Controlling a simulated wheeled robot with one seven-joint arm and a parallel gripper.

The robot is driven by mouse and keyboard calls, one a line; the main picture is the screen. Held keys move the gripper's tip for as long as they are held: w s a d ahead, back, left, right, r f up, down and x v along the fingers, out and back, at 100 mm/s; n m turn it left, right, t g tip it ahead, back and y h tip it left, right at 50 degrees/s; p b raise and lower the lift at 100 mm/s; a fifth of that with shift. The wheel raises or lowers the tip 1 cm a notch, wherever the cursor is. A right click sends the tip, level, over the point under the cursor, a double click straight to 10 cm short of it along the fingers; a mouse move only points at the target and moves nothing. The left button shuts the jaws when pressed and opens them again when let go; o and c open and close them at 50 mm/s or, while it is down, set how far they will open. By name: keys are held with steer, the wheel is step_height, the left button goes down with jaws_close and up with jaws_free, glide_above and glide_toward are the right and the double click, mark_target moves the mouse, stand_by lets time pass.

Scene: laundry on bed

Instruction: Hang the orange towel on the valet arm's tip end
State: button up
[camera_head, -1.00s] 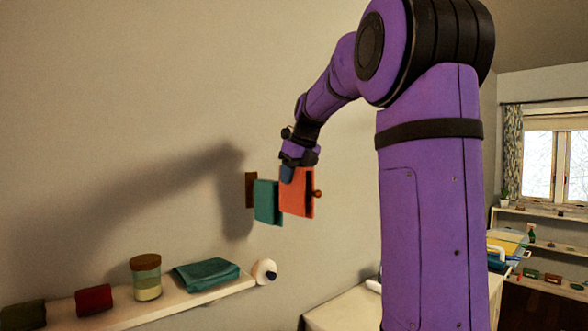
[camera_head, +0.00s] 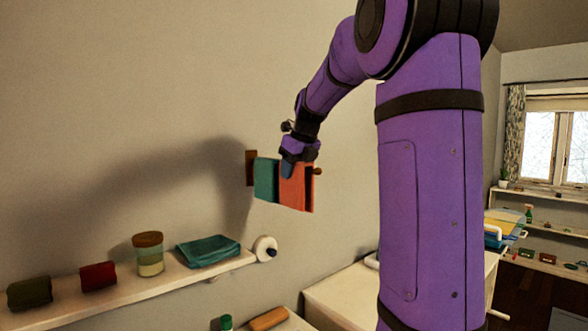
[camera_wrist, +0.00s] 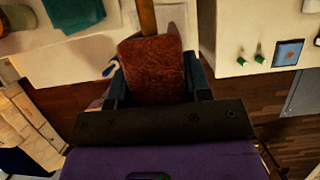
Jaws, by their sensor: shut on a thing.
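The orange towel (camera_head: 297,193) hangs folded at the outer end of the wooden valet arm, just inboard of its round tip knob (camera_head: 317,171). Its top is about level with the arm. My gripper (camera_head: 288,169) is shut on the towel's top from above. In the wrist view the towel (camera_wrist: 152,70) sits between my fingers (camera_wrist: 154,76), and part of the wooden arm (camera_wrist: 147,18) shows beyond it. A teal towel (camera_head: 266,180) hangs on the arm to the left, close beside the orange one. Whether the arm bears the orange towel's weight I cannot tell.
The valet arm's wooden wall plate (camera_head: 251,168) is at the left. Below is a wall shelf (camera_head: 120,302) with a jar (camera_head: 148,255), a folded teal cloth (camera_head: 208,250), and red and dark rolled cloths. A pale surface (camera_head: 345,295) stands lower right. Air around the tip is free.

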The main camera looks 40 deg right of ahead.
steer(key=o, duration=1)
steer(key=shift+r, duration=0.1)
steer(key=v, duration=1)
steer(key=shift+s+r, duration=0.15)
steer(key=shift+r, duration=0.1)
steer(key=shift+a, duration=0.1)
